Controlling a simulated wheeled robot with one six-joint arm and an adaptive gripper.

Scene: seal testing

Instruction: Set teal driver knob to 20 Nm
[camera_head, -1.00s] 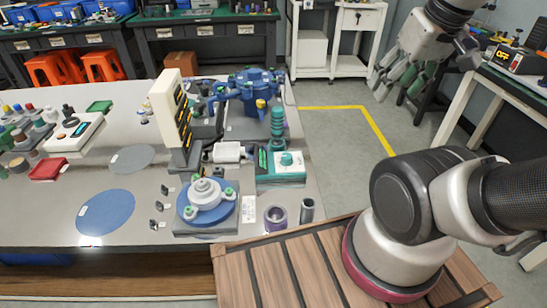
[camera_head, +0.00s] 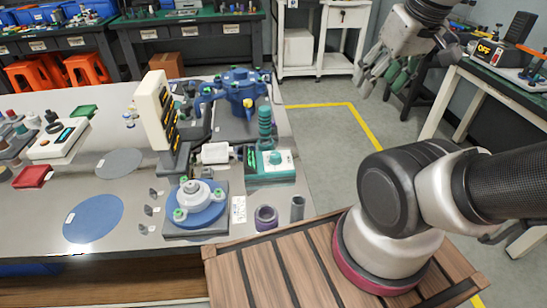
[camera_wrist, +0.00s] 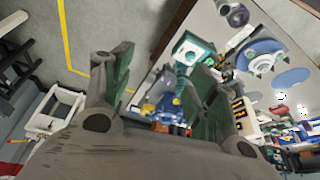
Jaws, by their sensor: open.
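The teal driver unit (camera_head: 270,165) sits on the grey bench near its right edge, with a round teal knob (camera_head: 275,157) on its pale top plate. A ribbed teal cylinder (camera_head: 265,122) stands just behind it. The unit also shows in the wrist view (camera_wrist: 192,48), beyond my fingers. I cannot read the knob's scale or setting. My gripper (camera_head: 377,80) is open and empty, raised over the floor to the right of the bench and well apart from the knob. Its two green-padded fingers are spread in the wrist view (camera_wrist: 163,72).
Left of the unit stand a cream display tower (camera_head: 155,108) and a white fitting on a blue disc (camera_head: 197,212). A blue pump-like body (camera_head: 238,88) stands behind. A purple ring (camera_head: 265,218) and grey tube (camera_head: 297,208) stand at the bench's front right. Open floor lies right.

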